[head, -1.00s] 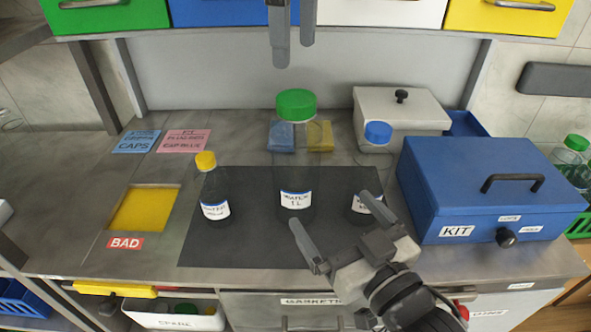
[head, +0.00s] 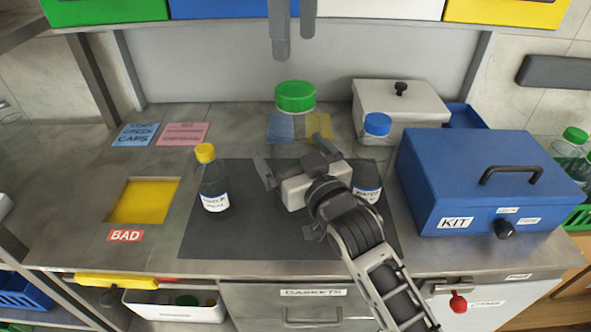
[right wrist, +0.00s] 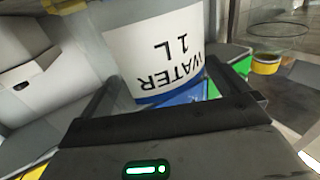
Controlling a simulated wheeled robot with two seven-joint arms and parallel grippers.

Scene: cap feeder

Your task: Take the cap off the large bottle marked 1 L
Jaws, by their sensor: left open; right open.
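The large clear bottle, its label reading WATER 1 L in the right wrist view (right wrist: 165,55), stands upright on the dark mat (head: 240,240). Its wide green cap (head: 295,96) is on. My right gripper (head: 290,152) is at the bottle's body, below the cap, and hides most of the body and label in the head view. In the right wrist view its open fingers lie either side of the bottle; whether they touch it I cannot tell. My left gripper (head: 294,46) hangs at the top of the head view, fingers down, open and empty, above the cap in the picture.
A small yellow-capped bottle (head: 213,185) stands left on the mat. A blue-capped bottle (head: 368,185) stands close right of my right gripper, partly hidden. A blue KIT box (head: 440,190) and a grey lidded box (head: 375,98) stand to the right. A yellow BAD recess (head: 143,201) lies left.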

